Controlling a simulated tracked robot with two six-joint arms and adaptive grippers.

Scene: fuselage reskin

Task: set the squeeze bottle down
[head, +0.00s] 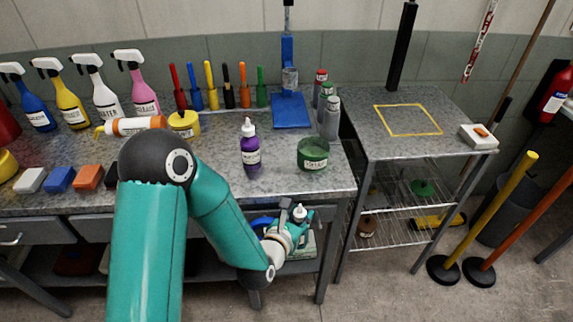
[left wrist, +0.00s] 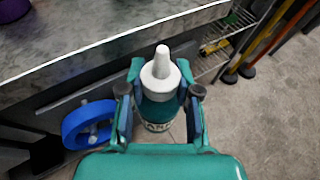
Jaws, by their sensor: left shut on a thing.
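My left gripper (head: 294,226) is low in front of the bench, below its top edge. It is shut on a squeeze bottle with a white nozzle (head: 299,212). In the left wrist view the squeeze bottle (left wrist: 160,85) stands between the two fingers (left wrist: 160,105), its white cone nozzle up and its label partly visible below. Much of its body is hidden by the gripper. My right gripper is not in view.
The grey bench top (head: 215,180) holds a purple bottle (head: 250,148), a green jar (head: 313,153), spray bottles and coloured blocks. A side table (head: 380,145) at right has a yellow square outline (head: 407,119) with clear surface inside, and a small white box (head: 478,136). A blue ring-shaped thing (left wrist: 90,124) is beside the gripper.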

